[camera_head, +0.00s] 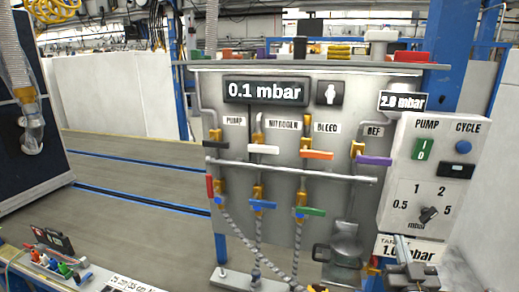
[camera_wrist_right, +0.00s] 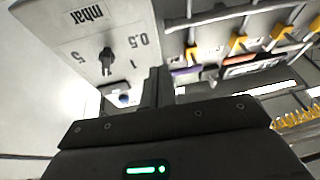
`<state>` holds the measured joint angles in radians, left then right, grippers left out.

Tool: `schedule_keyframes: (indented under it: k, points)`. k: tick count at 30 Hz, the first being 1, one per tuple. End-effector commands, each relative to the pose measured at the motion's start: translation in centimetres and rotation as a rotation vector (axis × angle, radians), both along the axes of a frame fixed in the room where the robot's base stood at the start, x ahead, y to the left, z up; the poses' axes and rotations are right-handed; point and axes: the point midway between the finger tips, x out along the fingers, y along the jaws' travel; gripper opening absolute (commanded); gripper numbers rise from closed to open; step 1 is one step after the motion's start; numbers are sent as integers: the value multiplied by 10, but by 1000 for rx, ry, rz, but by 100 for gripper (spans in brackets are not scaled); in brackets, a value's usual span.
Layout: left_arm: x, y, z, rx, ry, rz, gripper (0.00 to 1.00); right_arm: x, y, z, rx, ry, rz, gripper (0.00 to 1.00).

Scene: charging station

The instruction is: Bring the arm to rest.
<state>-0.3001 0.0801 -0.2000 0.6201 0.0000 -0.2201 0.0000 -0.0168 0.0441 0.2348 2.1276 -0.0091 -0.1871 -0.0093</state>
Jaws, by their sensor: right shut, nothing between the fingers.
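My right gripper (camera_head: 404,246) is low at the right in the head view, below the control box and in front of the tank label. In the right wrist view its fingers (camera_wrist_right: 157,76) are together, with nothing visible between them. The control box (camera_head: 428,170) has a green switch, a blue cycle button and a dial. Its dial face also shows inverted in the right wrist view (camera_wrist_right: 85,45), left of the fingers. The valve panel (camera_head: 270,185) with coloured handles stands left of the box. My left gripper is not in view.
A grey fitting (camera_head: 343,245) hangs low on the panel, left of my right gripper. Braided hoses (camera_head: 260,245) run down from the valves. A rack of coloured parts (camera_head: 55,265) is at the lower left. A hose with a clear end (camera_head: 32,130) hangs at the far left.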

Motion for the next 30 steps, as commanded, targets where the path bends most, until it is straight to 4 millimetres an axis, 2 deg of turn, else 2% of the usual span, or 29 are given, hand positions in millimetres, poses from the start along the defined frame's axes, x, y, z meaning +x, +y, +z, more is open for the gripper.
schedule_keyframes:
  k: [1,3,5,6,9,12,15,18,24,25,30]
  points:
    - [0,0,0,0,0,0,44,-9,14,-34,12,145,29,0]
    - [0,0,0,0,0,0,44,-27,35,-84,32,369,68,0]
    - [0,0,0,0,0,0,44,-50,52,-124,46,555,97,0]
    - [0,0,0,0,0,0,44,-68,63,-148,54,672,114,0]
    - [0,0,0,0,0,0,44,-114,85,-193,67,920,149,0]
    - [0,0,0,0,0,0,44,-156,99,-222,73,1106,172,0]
    - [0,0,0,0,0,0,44,-193,110,-241,75,1256,189,0]
    - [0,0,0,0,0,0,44,-228,118,-254,74,1387,204,0]
    - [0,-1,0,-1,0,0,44,-294,131,-268,72,1617,230,0]
    - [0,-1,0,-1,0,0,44,-301,132,-272,73,1646,231,0]
    - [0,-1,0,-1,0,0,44,-285,134,-324,73,1655,229,0]
